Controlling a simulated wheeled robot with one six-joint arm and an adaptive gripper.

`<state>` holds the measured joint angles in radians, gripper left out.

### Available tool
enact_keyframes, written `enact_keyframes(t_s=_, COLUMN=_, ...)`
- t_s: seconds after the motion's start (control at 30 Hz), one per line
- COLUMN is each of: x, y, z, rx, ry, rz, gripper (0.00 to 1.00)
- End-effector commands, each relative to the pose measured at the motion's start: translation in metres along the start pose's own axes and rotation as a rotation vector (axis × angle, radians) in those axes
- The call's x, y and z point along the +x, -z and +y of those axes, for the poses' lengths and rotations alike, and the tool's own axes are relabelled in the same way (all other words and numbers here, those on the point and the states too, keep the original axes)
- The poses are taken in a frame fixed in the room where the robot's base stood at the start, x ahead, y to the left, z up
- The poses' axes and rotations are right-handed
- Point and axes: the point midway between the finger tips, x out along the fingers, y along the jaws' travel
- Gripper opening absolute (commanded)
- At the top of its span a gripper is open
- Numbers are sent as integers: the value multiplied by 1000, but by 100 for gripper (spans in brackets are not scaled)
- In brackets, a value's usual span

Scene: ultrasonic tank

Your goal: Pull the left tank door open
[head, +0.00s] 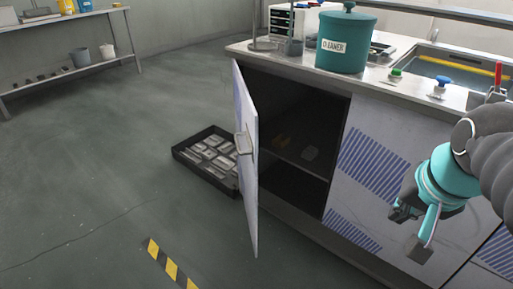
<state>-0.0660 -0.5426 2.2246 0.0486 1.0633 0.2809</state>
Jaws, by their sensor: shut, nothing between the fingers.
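The left tank door (246,172) stands swung wide out from the cabinet, hinged at its left side. Its handle (244,143) is on the door's outer face, which faces left. The dark cabinet inside (290,130) shows a shelf with a few small items. My gripper (411,231) is at the right, in front of the closed panel (372,172) beside the opening. It is shut and empty, well apart from the door and its handle.
A black tray (189,158) of metal parts lies on the floor behind the door. A teal cleaner pot (345,42) stands on the counter (262,52), with a sink at right. A shelf table (66,77) stands far left. The floor at left is mostly clear, with a striped strip (171,270).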

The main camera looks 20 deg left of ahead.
Motion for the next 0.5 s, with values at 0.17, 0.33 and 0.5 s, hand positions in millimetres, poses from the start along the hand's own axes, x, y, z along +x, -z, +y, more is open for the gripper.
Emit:
enact_keyframes(t_s=0.17, x=-7, y=51, z=-55, rx=197, ry=22, rz=-115, gripper=0)
enact_keyframes(t_s=0.33, x=-7, y=90, z=-111, rx=381, ry=11, rz=-226, gripper=0)
enact_keyframes(t_s=0.5, x=2, y=118, z=-168, rx=556, ry=-31, rz=-335, gripper=0)
